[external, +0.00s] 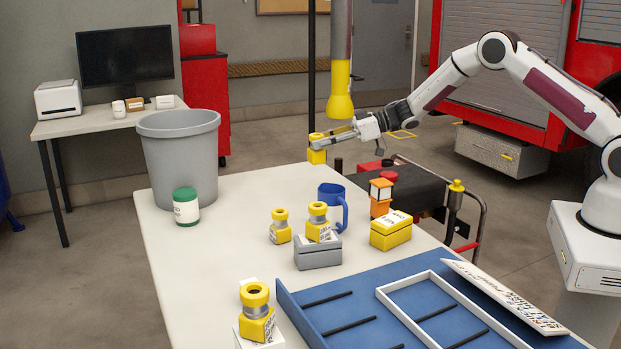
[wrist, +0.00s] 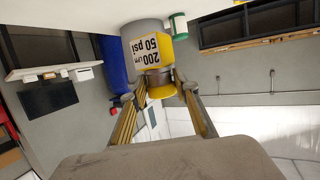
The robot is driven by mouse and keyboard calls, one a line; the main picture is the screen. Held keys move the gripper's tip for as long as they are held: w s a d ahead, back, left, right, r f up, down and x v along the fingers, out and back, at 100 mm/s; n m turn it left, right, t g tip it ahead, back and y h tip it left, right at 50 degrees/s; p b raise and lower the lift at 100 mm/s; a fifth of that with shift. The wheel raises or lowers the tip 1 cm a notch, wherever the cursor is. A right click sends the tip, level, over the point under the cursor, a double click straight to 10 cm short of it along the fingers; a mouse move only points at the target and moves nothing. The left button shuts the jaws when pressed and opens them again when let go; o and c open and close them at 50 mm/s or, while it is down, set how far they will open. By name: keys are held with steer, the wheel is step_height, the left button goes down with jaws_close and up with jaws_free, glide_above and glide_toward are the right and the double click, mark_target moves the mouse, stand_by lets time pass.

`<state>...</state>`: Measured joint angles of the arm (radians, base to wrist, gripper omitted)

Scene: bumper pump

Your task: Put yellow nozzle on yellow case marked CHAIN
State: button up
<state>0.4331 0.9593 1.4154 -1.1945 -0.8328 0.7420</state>
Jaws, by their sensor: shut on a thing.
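My gripper (external: 328,140) is shut on a yellow nozzle (external: 316,150), held in the air beyond the table's far right edge. The case is apart from the held nozzle.
A grey case (external: 318,255) bears one nozzle (external: 318,224); another nozzle (external: 279,228) stands beside it. A nozzle on a white case (external: 246,335) stands in front. A blue mug (external: 333,206) and an orange lantern (external: 381,199) stand near the yellow case. A blue tray (external: 340,318) lies front right.

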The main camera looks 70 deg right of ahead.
steer(key=s+a+r, duration=0.1)
steer(key=s+r, duration=0.2)
steer(key=s, duration=0.3)
steer(key=n+g+y, duration=0.3)
steer(key=n+y, duration=0.1)
steer(key=y, duration=0.1)
glide_above(397, 218)
steer(key=shift+f, duration=0.1)
steer(key=shift+f, duration=2.9)
steer(key=shift+f, duration=2.05)
steer(key=shift+f, duration=0.1)
